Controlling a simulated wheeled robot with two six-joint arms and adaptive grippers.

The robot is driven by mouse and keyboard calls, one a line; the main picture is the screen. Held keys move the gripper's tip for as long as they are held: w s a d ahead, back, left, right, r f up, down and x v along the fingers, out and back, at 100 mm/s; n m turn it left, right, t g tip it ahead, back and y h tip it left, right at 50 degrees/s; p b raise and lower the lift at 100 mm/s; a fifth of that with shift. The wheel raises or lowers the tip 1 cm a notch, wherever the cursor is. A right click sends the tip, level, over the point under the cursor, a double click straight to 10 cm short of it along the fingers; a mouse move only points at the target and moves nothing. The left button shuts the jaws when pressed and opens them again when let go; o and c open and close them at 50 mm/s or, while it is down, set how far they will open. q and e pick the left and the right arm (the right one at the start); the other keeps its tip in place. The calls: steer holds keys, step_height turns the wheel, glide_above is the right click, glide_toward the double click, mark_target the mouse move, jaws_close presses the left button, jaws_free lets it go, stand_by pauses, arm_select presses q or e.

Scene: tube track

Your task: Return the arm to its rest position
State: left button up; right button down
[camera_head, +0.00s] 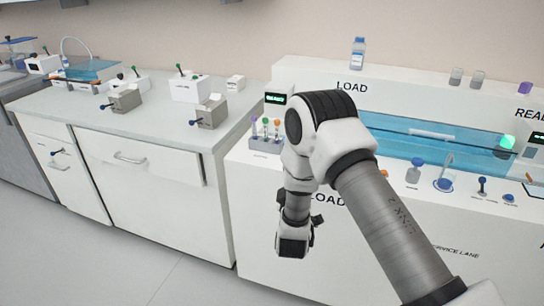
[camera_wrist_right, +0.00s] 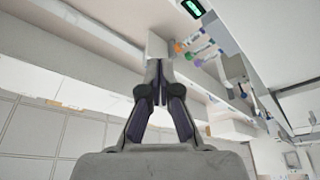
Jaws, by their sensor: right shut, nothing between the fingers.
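My right arm (camera_head: 385,225) comes in from the lower right and bends at a white and black elbow. Its forearm hangs down in front of the white machine (camera_head: 345,235), over its front face. My right gripper is at the low end of the arm; its fingertips are hard to make out in the head view. In the right wrist view the gripper (camera_wrist_right: 160,82) has its dark fingers together, with nothing between them. My left gripper is not in view.
A small rack of coloured tubes (camera_head: 265,134) stands on the machine's left end, left of my arm; tubes also show in the wrist view (camera_wrist_right: 195,48). A grey-topped bench (camera_head: 150,122) with several small devices is at left. Open floor (camera_head: 190,282) lies lower left.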

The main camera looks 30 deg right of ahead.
steer(key=shift+r, duration=0.1)
steer(key=s+a+f+n+g+y+p, duration=0.1)
steer(key=s+a+f+g+y+p, duration=0.45)
steer(key=s+f, duration=0.4)
steer(key=s+a+f+g+y+p, duration=0.5)
steer(key=s+a+f+p, duration=0.1)
steer(key=s, duration=0.6)
steer(key=s+a+f+m+g+y, duration=0.1)
steer(key=s+g, duration=0.2)
steer(key=s, duration=0.4)
steer(key=s+a+f+m+g+y, duration=0.1)
steer(key=s+a+m+g, duration=0.1)
steer(key=s, duration=0.5)
steer(key=shift+a+f+m+g, duration=0.15)
steer(key=shift+f+m+g, duration=0.15)
steer(key=shift+g, duration=0.25)
steer(key=shift+w, duration=0.1)
